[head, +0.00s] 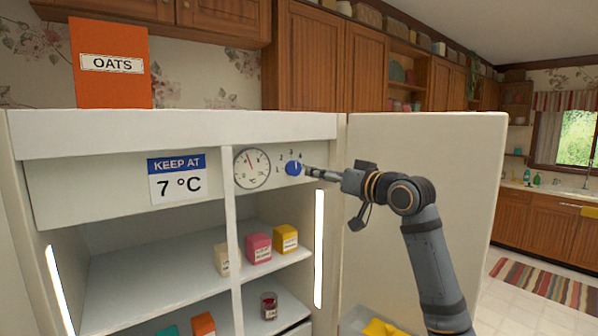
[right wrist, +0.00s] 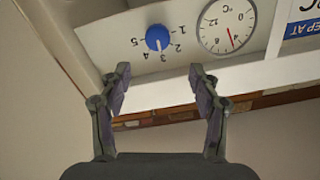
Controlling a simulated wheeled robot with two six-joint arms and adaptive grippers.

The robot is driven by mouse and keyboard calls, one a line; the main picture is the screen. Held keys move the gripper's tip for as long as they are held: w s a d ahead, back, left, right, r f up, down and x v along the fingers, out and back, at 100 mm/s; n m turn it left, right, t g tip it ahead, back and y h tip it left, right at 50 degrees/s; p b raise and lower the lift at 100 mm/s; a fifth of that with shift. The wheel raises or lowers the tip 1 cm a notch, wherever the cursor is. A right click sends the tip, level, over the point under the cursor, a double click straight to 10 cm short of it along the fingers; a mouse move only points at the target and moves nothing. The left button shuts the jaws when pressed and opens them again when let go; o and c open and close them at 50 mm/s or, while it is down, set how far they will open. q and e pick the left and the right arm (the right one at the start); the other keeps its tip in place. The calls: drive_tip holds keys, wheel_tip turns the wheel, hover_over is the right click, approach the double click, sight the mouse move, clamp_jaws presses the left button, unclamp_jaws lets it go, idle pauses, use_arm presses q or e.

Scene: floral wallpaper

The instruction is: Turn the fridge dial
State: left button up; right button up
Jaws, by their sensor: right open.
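The blue fridge dial (head: 294,168) sits on the white panel inside the open fridge, right of a round °C gauge (head: 252,168). In the right wrist view the picture is turned over, and the dial (right wrist: 157,37) has the numbers 1 to 5 around it. Its white mark seems to point near 3. The gauge (right wrist: 226,27) has a red needle. My right gripper (right wrist: 160,75) is open and empty, with its fingertips short of the dial and one to each side. In the head view the right gripper (head: 308,171) is just right of the dial. My left gripper is out of view.
A sign (head: 177,179) reads "KEEP AT 7 °C". An orange oats box (head: 110,65) stands on the fridge top. The open fridge door (head: 455,170) is behind my right arm. Small boxes and a jar (head: 269,306) stand on the shelves below.

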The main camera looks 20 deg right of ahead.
sight(296, 169)
drive_tip(key=p+x, duration=0.6)
drive_tip(key=x, duration=0.4)
drive_tip(key=shift+w, duration=0.1)
drive_tip(key=shift+w+f, duration=0.25)
drive_tip(key=shift+w, duration=0.2)
drive_tip(key=c, duration=1.2)
